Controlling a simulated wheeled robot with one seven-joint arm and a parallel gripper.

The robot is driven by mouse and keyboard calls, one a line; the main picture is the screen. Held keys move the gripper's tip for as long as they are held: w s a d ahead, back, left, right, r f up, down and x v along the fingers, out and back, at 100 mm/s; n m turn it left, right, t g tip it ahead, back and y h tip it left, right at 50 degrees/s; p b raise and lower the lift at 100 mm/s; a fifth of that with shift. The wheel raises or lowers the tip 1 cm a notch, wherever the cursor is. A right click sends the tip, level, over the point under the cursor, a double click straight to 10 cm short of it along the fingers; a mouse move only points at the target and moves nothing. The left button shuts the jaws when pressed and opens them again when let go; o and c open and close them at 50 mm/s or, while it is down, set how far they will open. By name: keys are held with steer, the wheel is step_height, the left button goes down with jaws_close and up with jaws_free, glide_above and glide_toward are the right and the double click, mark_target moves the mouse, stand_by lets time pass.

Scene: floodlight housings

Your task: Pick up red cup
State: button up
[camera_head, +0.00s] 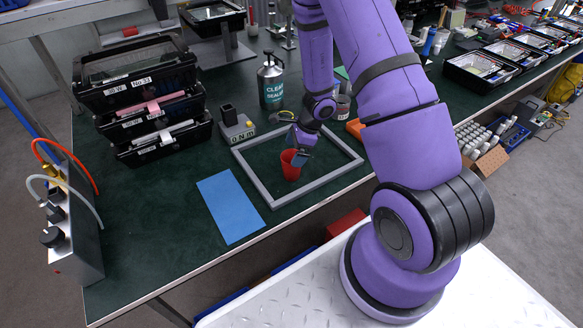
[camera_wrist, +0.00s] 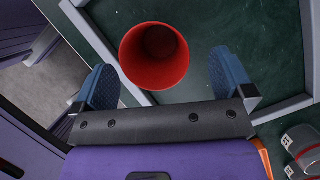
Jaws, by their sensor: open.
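The red cup (camera_head: 290,165) stands upright on the green table inside a grey square frame (camera_head: 262,198). In the wrist view the cup (camera_wrist: 154,75) shows its open mouth and looks empty. My gripper (camera_head: 296,150) is at the cup, just above and behind it in the head view. In the wrist view my gripper (camera_wrist: 165,80) is open, with one blue fingertip on each side of the cup. A gap shows between the cup and the right finger; the left finger is nearer to the cup's wall. Whether it touches is unclear.
A blue mat (camera_head: 230,207) lies left of the frame. An orange object (camera_head: 355,128) is right of the frame. The table's front edge is close.

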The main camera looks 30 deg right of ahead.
mark_target(289, 161)
steer(key=x, duration=0.5)
steer(key=shift+s+a, duration=0.15)
steer(key=shift+s, duration=0.15)
steer(key=shift+r, duration=0.1)
steer(key=c, duration=1)
